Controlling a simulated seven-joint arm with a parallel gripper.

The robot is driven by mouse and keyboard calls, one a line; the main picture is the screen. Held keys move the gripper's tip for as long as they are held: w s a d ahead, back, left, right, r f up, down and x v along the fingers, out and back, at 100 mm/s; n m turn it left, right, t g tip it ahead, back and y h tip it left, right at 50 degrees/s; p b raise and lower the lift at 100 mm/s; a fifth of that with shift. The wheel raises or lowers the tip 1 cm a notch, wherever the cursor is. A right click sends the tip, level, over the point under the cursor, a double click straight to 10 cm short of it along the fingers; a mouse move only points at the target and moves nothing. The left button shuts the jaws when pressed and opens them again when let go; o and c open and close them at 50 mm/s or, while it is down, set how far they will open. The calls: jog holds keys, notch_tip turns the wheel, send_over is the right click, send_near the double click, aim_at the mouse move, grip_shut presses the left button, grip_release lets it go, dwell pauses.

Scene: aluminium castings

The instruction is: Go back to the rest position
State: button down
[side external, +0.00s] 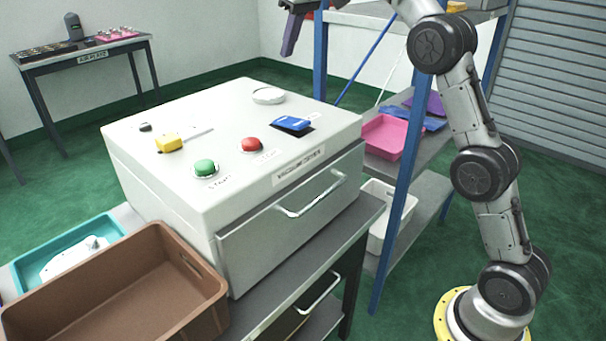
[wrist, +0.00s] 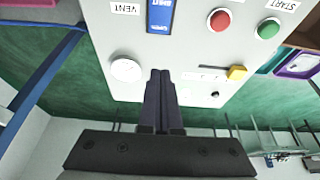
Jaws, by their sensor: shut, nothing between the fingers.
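My gripper (wrist: 160,100) is shut and empty, its two dark fingers together in the wrist view. In the side view its fingertips (side external: 288,50) hang at the top, above and behind the white machine (side external: 240,195), clear of it. The machine's top carries a green start button (side external: 205,168), a red button (side external: 253,145), a blue display (side external: 291,123), a yellow switch (side external: 168,142) and a round white knob (side external: 268,96). The knob also shows in the wrist view (wrist: 126,69), left of my fingers. The machine's front drawer (side external: 290,215) looks closed.
A brown bin (side external: 120,285) and a teal tray (side external: 65,250) with a pale part stand left of the machine. A blue-posted shelf (side external: 396,215) with a pink bin (side external: 383,136) stands between machine and arm. A side table (side external: 80,58) stands at the back left.

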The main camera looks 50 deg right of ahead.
jog(key=s+a+r+t, duration=0.1)
jog(key=s+a+r, duration=0.2)
jog(key=s+r, duration=0.45)
jog(key=s+a, duration=0.3)
jog(key=s, duration=1)
jog(key=s+f, duration=0.8)
jog(key=f, duration=0.4)
jog(key=s+f, duration=0.9)
jog(key=f, duration=0.3)
jog(key=shift+s+a+f, duration=0.15)
jog(key=shift+a+f, duration=0.15)
jog(key=shift+a, duration=0.15)
